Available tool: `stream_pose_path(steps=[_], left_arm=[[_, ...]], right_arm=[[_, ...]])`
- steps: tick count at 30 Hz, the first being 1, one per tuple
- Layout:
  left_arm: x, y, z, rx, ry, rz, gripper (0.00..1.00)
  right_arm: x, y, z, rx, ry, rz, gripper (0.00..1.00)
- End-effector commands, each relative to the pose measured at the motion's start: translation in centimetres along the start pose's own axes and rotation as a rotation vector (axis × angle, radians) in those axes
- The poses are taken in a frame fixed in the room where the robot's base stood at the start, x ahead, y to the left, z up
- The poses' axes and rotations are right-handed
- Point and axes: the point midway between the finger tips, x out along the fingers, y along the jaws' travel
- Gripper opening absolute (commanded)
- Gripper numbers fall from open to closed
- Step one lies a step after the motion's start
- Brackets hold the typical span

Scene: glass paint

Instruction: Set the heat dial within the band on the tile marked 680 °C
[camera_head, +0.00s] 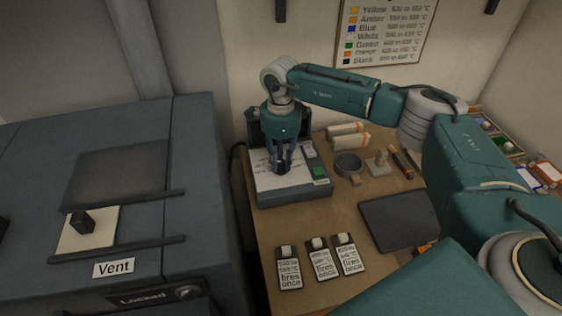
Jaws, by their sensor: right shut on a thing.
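The heat dial (282,167) is a small dark knob on the white face of a grey control box (290,196) on the bench. My right gripper (281,163) points down over the box and is shut on the dial. The fingers cover most of the dial, so I cannot tell where it points. Faint marks show on the white face, too small to read. A small green patch shows at the box's front right. I cannot make out a tile marked 680 °C. My left gripper is not in view.
A wall chart (387,30) lists colours with temperature ranges. Three tags (319,262) reading "fires once" lie at the bench front. A dark slab (398,220) and a round dish (348,163) lie right of the box. A large grey kiln-like unit (100,190) labelled "Vent" stands left.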

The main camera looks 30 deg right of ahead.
Motion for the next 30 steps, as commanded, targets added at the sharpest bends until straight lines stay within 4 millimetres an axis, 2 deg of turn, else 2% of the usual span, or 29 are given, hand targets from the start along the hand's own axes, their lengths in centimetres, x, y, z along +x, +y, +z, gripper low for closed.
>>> stream_pose_path(steps=[12,30], left_arm=[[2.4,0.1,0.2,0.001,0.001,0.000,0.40],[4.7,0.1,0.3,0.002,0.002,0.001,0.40]], right_arm=[[0.1,-0.2,0.3,0.370,-0.004,-0.004,0.00],[-0.1,-0.4,0.5,0.940,-0.004,-0.003,0.00]])
